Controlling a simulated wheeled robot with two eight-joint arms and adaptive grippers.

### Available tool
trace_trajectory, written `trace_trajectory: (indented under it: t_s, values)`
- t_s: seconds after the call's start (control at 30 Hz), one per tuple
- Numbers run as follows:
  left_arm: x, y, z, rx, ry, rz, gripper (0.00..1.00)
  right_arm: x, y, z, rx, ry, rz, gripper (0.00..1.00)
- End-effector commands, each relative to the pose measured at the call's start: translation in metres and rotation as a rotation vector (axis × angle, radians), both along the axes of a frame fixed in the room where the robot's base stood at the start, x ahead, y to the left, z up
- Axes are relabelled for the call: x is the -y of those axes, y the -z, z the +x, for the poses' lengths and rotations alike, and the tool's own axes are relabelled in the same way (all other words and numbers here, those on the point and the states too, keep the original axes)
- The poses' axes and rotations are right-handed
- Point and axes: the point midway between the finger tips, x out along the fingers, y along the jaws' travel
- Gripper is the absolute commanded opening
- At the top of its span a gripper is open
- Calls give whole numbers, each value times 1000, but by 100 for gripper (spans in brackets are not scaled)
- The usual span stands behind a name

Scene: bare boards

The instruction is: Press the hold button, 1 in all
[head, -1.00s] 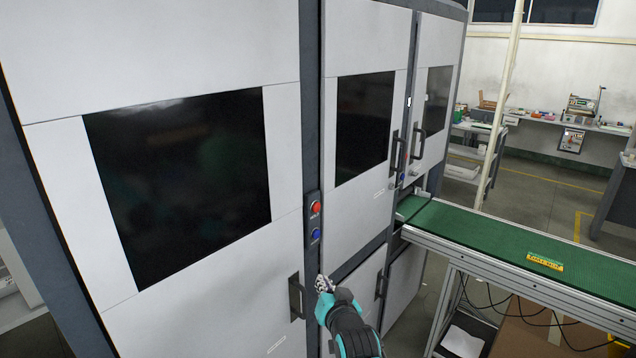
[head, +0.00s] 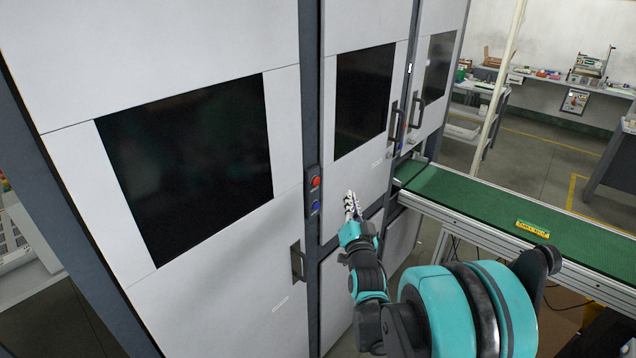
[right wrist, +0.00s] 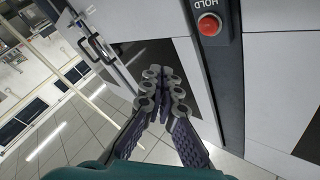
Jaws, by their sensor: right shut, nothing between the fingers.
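A dark panel (head: 312,240) on the cabinet post carries a red button (head: 315,182) above a blue button (head: 315,207). In the right wrist view the red button (right wrist: 209,25) appears upside down beside a "HOLD" label; the blue one is out of that frame. My right gripper (head: 351,204) is shut and empty, to the right of the buttons and apart from the panel. Its closed fingers (right wrist: 163,86) show in the right wrist view. My left gripper is not in view.
A grey cabinet (head: 240,255) with dark windows and a protruding door handle (head: 297,262) fills the left. A green conveyor (head: 470,205) with a yellow label runs out at the right. A cluttered bench (head: 545,82) stands at the back. Bare floor lies beyond the conveyor.

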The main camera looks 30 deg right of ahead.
Motion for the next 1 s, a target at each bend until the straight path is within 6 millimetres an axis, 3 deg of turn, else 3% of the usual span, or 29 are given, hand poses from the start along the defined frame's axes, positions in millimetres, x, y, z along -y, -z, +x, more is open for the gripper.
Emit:
trace_trajectory:
  t_s: [0.6, 1.0]
  values:
    - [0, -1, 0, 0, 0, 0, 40, -28, 1, 67, -1, -2, 1, 0]
    - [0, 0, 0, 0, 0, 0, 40, -31, 0, 75, -2, 0, 0, 0]
